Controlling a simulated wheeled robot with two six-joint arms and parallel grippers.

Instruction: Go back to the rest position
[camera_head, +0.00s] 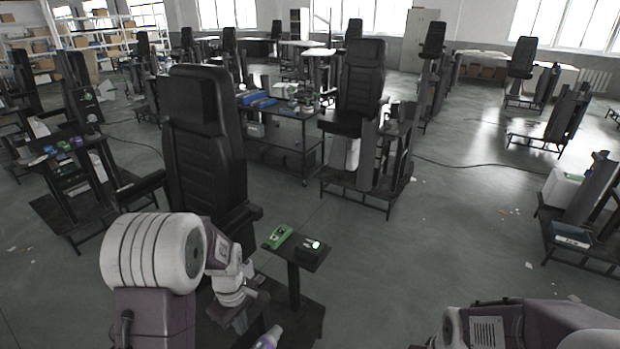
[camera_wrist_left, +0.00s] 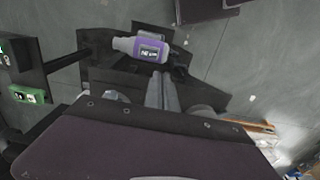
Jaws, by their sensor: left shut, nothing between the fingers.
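My left gripper (camera_head: 256,297) is at the lower left of the head view, below the bent left arm, and only a small part of it shows. In the left wrist view its two fingers (camera_wrist_left: 162,92) are together with nothing between them. A purple and white bottle (camera_wrist_left: 150,48) with a dark label lies beyond the fingertips, apart from them as far as I can tell. Its purple end (camera_head: 268,338) shows at the bottom edge of the head view. My right arm enters at the lower right; its gripper is out of view.
A small stand with a green device (camera_head: 278,237) and a dark box with a lit green button (camera_head: 314,247) is close to my left gripper. A black seat (camera_head: 205,140) stands behind the left arm. A cart (camera_head: 280,130) is farther back. Open floor (camera_head: 450,230) lies to the right.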

